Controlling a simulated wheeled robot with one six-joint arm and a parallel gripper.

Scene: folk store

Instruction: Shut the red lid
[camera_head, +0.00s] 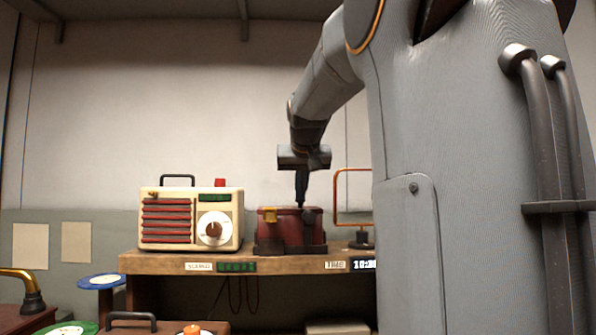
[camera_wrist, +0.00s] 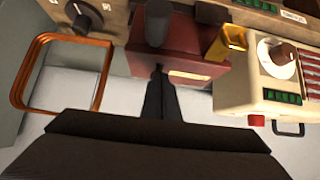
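My gripper (camera_head: 301,204) points down at the top of the box. In the wrist view its dark fingers (camera_wrist: 158,72) are together, with nothing seen between them, and their tips overlap the box's edge. I cannot tell whether they touch it.
A cream radio-like device (camera_head: 190,219) with red slats and a dial stands close left of the box. A copper-coloured frame (camera_head: 352,170) stands to the right. The wooden bench (camera_head: 170,265) carries labels and displays along its front. My arm hides the bench's right side.

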